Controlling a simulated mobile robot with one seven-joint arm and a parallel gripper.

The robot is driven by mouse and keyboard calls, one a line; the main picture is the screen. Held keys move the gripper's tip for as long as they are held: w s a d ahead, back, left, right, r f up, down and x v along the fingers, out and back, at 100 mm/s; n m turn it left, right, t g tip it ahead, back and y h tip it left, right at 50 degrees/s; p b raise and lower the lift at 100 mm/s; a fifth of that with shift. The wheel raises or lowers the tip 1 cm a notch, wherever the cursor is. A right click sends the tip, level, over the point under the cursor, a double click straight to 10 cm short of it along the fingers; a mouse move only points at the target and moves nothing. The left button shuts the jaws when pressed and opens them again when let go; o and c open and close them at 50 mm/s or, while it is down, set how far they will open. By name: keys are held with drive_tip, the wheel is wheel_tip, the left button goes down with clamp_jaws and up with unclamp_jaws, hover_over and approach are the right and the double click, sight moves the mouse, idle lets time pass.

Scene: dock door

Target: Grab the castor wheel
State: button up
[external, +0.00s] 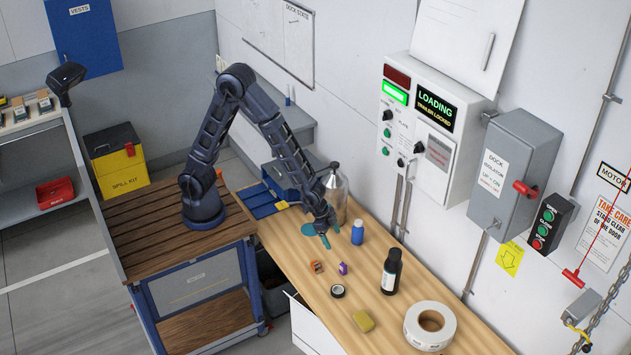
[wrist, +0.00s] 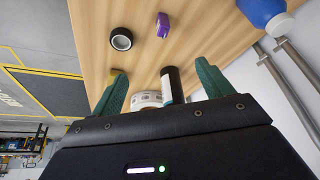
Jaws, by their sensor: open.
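A small orange and dark piece (external: 316,266) lies on the wooden bench in the external view; it looks like the castor wheel, though it is too small to be sure. It does not show in the wrist view. My gripper (external: 321,231) is above the bench, farther back than this piece and apart from it. In the wrist view its two teal fingers (wrist: 160,72) stand wide apart with nothing between them.
Close to the orange piece are a purple item (external: 343,268) and a black tape roll (external: 338,291). A blue bottle (external: 357,233) stands right of my gripper. A black bottle (external: 391,271), yellow sponge (external: 363,321) and white roll (external: 412,327) are nearer the front. The wall bounds the right.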

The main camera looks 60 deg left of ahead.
drive_tip(key=m, duration=0.2)
approach(337, 291)
drive_tip(key=w+v, duration=0.1)
drive_tip(key=v, duration=0.2)
drive_tip(key=shift+g, duration=0.3)
drive_tip(key=shift+s+x, duration=0.1)
drive_tip(key=shift+x, duration=2.45)
drive_tip(key=shift+s+x, duration=0.15)
drive_tip(key=shift+x, duration=2.4)
drive_tip(key=shift+d, duration=0.1)
drive_tip(key=c, duration=1.1)
